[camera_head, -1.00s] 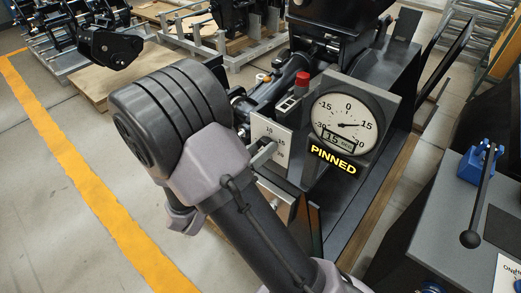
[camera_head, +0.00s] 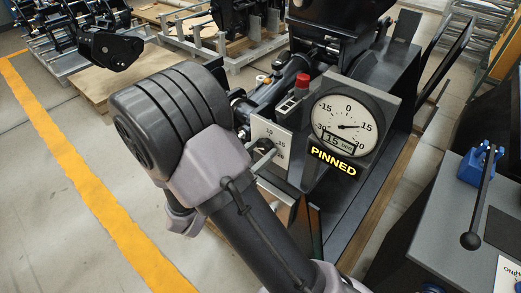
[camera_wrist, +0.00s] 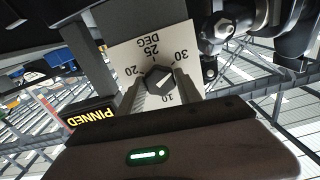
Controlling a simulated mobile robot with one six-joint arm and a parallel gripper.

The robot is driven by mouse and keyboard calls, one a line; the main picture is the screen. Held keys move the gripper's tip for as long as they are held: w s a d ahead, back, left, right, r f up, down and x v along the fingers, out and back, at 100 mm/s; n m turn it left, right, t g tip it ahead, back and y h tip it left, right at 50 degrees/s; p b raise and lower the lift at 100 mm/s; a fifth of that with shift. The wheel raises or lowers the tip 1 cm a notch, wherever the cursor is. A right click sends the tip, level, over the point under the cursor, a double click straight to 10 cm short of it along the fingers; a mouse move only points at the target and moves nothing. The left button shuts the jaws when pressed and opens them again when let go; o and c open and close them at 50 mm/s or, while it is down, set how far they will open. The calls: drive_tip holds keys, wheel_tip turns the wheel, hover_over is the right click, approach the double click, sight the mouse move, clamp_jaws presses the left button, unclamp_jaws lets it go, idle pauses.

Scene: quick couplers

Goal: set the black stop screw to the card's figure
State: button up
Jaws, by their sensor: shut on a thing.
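The black stop screw (camera_wrist: 158,77) shows in the wrist view as a dark hexagonal head in front of a white degree plate (camera_wrist: 178,42). The plate has figures including 10, 20, 25 and 30. My gripper (camera_wrist: 160,86) is shut on the screw head, one finger on each side. In the head view my gripper (camera_head: 262,150) is at the plate (camera_head: 268,133), and my arm hides part of it. The round gauge (camera_head: 348,124) reads about 15, with 15 in its small window. The yellow word PINNED (camera_head: 333,160) stands below it.
A red button (camera_head: 303,80) stands left of the gauge. At the right is a grey bench (camera_head: 445,225) with a black ball-ended lever (camera_head: 471,240), a blue fitting and a partly cut-off white card (camera_head: 508,273). A yellow floor line (camera_head: 80,180) runs at the left.

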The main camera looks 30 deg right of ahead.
idle(0.3)
drive_tip(key=o, duration=1.4)
drive_tip(key=shift+c, duration=0.2)
drive_tip(key=p+v, duration=0.4)
drive_tip(key=v, duration=1.3)
drive_tip(key=shift+a, duration=0.2)
drive_tip(key=shift+r, duration=0.1)
